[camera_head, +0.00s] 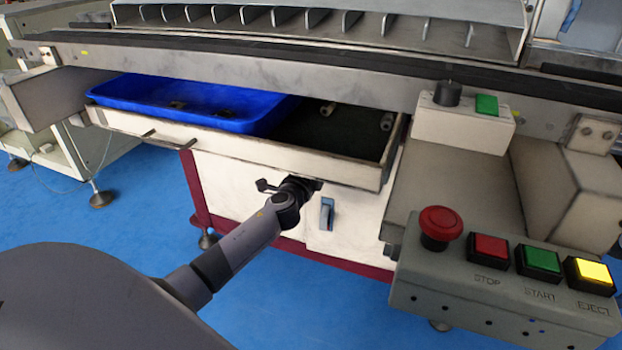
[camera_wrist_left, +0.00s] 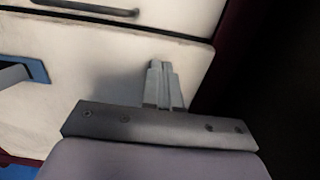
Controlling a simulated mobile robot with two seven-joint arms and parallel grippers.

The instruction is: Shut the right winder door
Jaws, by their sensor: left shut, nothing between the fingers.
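White winder doors (camera_head: 355,222) sit below the open drawer. The right one bears a blue latch (camera_head: 327,214). A blue recessed latch (camera_wrist_left: 22,72) with a grey lever also shows at the left of the left wrist view, on a white panel (camera_wrist_left: 100,65). I cannot tell whether the right door is fully flush with its frame. My left gripper (camera_wrist_left: 164,65) is shut and empty, its fingertips at or just before this white panel. In the head view my left arm reaches to the cabinet front, and its fingers are hidden. My right gripper is not in view.
The drawer (camera_head: 240,150) stands open above the doors, holding a blue tray (camera_head: 190,124). A grey control panel (camera_head: 480,280) with a red mushroom button (camera_head: 440,224) juts out at the right. Blue floor (camera_head: 110,232) is clear at the left.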

